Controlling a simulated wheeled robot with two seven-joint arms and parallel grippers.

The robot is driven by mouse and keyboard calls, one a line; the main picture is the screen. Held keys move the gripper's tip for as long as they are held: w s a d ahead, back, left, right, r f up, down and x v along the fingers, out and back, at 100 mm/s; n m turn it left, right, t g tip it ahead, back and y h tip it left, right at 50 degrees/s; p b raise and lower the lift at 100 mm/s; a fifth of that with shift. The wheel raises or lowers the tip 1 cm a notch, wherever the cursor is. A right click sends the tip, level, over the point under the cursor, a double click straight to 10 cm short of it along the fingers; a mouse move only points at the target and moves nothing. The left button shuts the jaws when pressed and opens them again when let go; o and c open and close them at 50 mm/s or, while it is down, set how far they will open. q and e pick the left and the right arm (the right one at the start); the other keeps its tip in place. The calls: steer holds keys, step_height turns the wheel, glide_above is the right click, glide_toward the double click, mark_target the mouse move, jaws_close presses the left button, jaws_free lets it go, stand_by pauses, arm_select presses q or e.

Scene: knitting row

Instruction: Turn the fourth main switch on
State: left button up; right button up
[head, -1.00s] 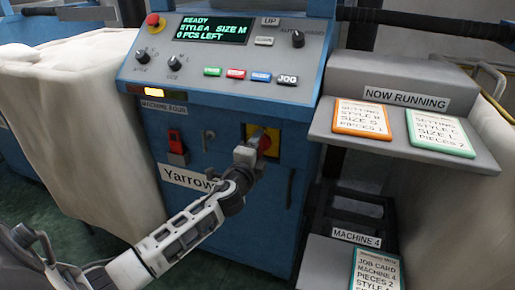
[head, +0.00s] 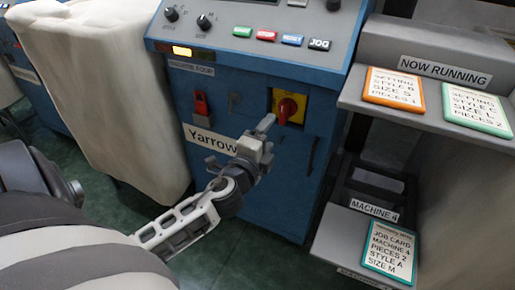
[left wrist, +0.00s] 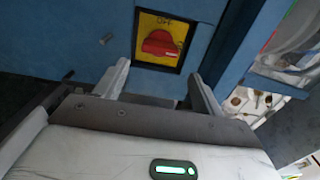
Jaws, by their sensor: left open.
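The main switch is a red rotary knob (head: 288,111) on a yellow plate (head: 277,97), set in the blue front of the machine. In the left wrist view the red knob (left wrist: 160,43) lies beyond the fingertips, with "Off" written above it on the yellow plate (left wrist: 150,22). My left gripper (head: 241,143) is open and empty, in front of the panel and to the lower left of the knob. In the left wrist view its two fingers (left wrist: 160,88) stand apart, clear of the knob. My right gripper is out of view.
A control panel with coloured buttons (head: 267,36) is above. A red toggle (head: 201,103) sits left of the knob. A grey shelf (head: 440,107) with cards and a "MACHINE 4" rack (head: 373,212) stand at right. A pale fabric bundle (head: 115,90) is at left.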

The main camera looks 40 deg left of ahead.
arm_select(q)
steer(key=v, duration=0.5)
steer(key=shift+s+d, duration=0.1)
steer(key=shift+s, duration=0.1)
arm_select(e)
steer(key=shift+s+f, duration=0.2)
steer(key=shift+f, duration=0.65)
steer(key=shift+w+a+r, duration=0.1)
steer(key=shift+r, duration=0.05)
